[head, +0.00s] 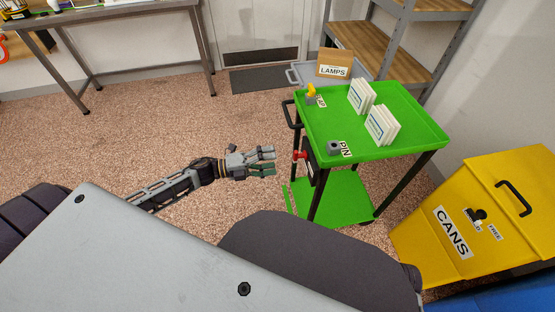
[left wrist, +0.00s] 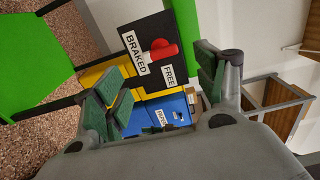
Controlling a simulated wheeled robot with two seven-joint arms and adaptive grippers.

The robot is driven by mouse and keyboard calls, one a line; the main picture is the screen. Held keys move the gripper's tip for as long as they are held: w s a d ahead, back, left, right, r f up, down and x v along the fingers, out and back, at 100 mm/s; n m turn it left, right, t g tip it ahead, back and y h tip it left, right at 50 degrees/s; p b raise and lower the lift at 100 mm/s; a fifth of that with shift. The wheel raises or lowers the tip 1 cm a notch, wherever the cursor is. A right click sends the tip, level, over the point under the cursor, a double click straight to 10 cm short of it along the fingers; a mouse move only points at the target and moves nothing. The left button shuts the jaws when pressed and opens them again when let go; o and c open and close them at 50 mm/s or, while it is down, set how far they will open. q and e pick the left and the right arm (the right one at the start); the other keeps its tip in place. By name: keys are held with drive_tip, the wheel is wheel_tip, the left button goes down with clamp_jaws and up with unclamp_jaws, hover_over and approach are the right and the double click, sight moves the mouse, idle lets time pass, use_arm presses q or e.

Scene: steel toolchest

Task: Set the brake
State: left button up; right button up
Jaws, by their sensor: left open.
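The green cart (head: 415,142) stands right of centre in the head view. On its left side is a black brake panel (head: 310,166) with a red brake lever (head: 301,155). In the left wrist view the panel (left wrist: 160,28) carries a BRAKED label (left wrist: 134,52) and a FREE label (left wrist: 168,75). The red lever (left wrist: 165,52) sticks out beside them; I cannot tell its exact setting. My left gripper (head: 267,161) is open and empty, a little left of the lever and apart from it. Its fingers (left wrist: 160,78) frame the panel area in the wrist view. My right gripper is not in view.
The cart top holds white cards (head: 382,124), a yellow item (head: 310,91) and a grey fitting (head: 335,148). A yellow CANS bin (head: 480,210) stands at right, a wooden shelf (head: 365,45) behind. The speckled floor (head: 150,130) left of the cart is clear.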

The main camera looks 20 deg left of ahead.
use_arm(q)
drive_tip(key=shift+v, duration=1.45)
